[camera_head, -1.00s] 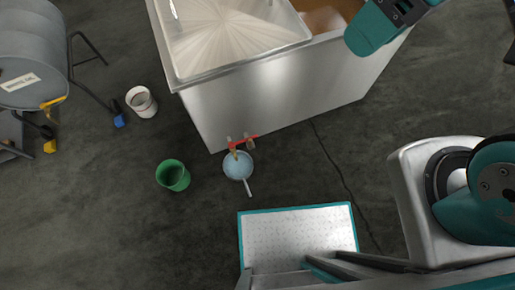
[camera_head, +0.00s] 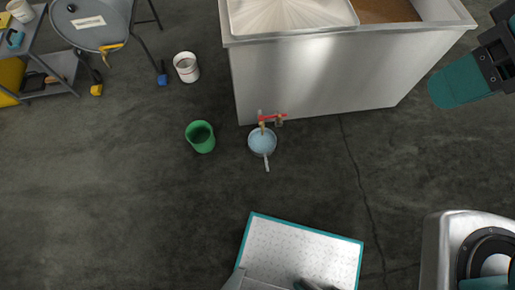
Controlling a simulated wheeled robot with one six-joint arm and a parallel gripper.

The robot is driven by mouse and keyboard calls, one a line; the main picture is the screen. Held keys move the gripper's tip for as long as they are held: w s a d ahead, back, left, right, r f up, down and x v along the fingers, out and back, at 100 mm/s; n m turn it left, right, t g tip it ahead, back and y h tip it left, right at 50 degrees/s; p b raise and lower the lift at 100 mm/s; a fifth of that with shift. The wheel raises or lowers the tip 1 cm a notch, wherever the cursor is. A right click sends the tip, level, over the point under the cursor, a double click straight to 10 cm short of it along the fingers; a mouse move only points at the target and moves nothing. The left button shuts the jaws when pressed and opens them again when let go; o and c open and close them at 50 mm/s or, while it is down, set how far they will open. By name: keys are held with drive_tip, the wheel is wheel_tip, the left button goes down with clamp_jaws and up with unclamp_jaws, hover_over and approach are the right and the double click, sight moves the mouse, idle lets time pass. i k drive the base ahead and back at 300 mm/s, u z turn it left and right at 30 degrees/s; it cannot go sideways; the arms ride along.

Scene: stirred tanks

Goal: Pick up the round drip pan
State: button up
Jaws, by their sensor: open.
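The round drip pan (camera_head: 262,144) is a small, light blue, shallow dish with a short straight handle pointing toward the bottom of the picture. It is on the dark floor at the foot of the steel tank (camera_head: 320,80), below a tap with a red handle (camera_head: 272,117). The tap overlaps the far rim of the pan. Parts of my teal and dark grey arm show at the right edge, well apart from the pan. I cannot make out my gripper's fingers in this view.
A green bucket (camera_head: 200,137) stands just left of the pan, and a white bucket (camera_head: 186,67) farther back. A grey drum (camera_head: 92,22) on a stand and a shelf cart (camera_head: 50,70) are at upper left. Open floor lies between the pan and my base.

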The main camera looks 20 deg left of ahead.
sight(261, 146)
drive_tip(key=z, duration=0.5)
drive_tip(key=i, duration=0.8)
drive_tip(key=u, duration=2.45)
